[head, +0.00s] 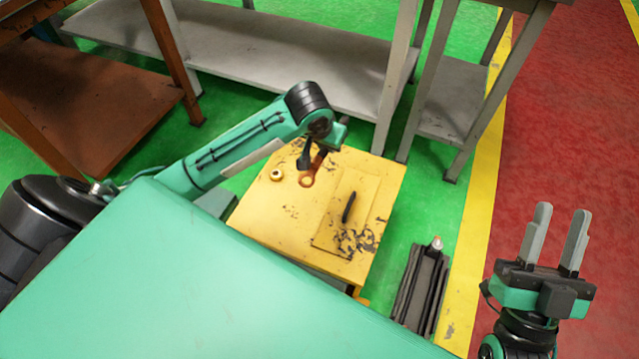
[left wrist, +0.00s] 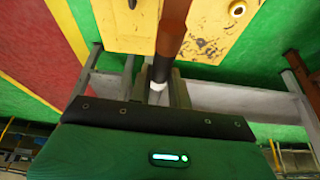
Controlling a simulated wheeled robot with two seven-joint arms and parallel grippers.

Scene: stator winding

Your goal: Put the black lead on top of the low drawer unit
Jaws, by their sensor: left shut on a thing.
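The low yellow drawer unit (head: 270,225) stands in the middle of the head view. My left gripper (head: 312,150) is above its far edge, its fingers partly hidden. In the left wrist view it is shut on a slim rod (left wrist: 165,60), dark near the jaws with a white band, and reddish-brown farther out. An orange-brown ring (head: 306,180) shows below the gripper; I cannot tell whether it touches the top. A short black bar (head: 349,207) lies on the unit's outlined panel; I cannot tell whether it is the lead or a handle. My right gripper (head: 555,240) is open and empty.
A small pale ring (head: 276,174) sits on the yellow top and shows in the left wrist view (left wrist: 238,9). A dark ribbed thing (head: 420,285) stands right of the unit. Grey shelving (head: 290,65) is behind, and a brown rack (head: 90,105) is at left.

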